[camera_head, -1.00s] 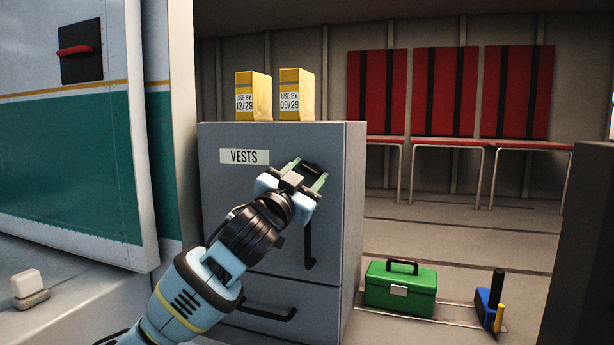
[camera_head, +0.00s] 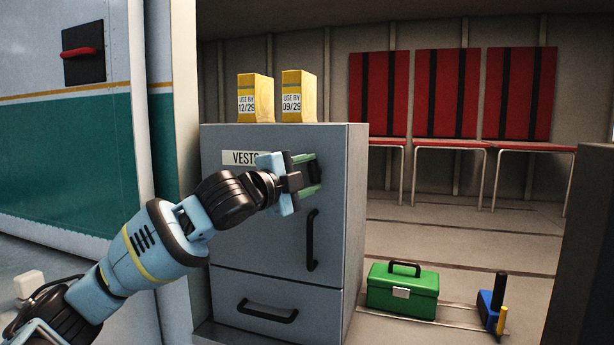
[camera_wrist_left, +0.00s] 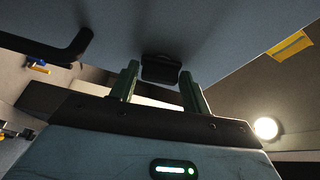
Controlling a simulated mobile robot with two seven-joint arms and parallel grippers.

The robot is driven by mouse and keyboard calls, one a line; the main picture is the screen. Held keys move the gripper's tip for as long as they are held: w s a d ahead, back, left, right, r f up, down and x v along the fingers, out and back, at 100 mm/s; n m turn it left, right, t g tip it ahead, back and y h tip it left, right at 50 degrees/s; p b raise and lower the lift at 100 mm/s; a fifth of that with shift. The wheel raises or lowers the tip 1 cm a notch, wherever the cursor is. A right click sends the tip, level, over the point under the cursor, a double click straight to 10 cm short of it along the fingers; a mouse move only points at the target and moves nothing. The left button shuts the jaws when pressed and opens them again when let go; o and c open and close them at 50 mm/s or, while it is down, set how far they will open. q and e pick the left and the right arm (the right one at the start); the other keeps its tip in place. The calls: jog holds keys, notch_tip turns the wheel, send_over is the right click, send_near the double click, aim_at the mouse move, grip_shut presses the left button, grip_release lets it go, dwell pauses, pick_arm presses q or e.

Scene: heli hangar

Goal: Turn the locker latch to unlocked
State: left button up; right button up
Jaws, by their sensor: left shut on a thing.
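The grey locker (camera_head: 235,235) with a "VESTS" label stands in the middle of the head view. Its dark latch (camera_head: 315,172) is on the upper right of the door, partly hidden by my left gripper. My left gripper (camera_head: 307,174) is shut on the latch, with one green finger above it and one below. In the left wrist view the dark latch (camera_wrist_left: 160,70) sits between the two fingertips (camera_wrist_left: 159,82). The exact angle of the latch is hard to tell. My right gripper is in neither view.
A black door handle (camera_head: 311,240) hangs just below the latch, and a drawer handle (camera_head: 267,311) is lower. Two yellow boxes (camera_head: 255,98) (camera_head: 298,97) stand on the locker. A green toolbox (camera_head: 402,290) is on the floor at right, before red seats (camera_head: 450,95).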

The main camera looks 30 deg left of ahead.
pick_arm(q)
jog(key=shift+r+m+g, duration=0.1)
jog(key=shift+m+g, duration=0.3)
jog(key=shift+m, duration=0.7)
jog(key=o, duration=0.8)
jog(key=shift+o, duration=0.2)
jog(key=shift+s, duration=0.1)
jog(key=s+a, duration=0.1)
jog(key=s, duration=0.6)
jog(key=shift+s, duration=0.25)
jog(key=shift+a, duration=0.1)
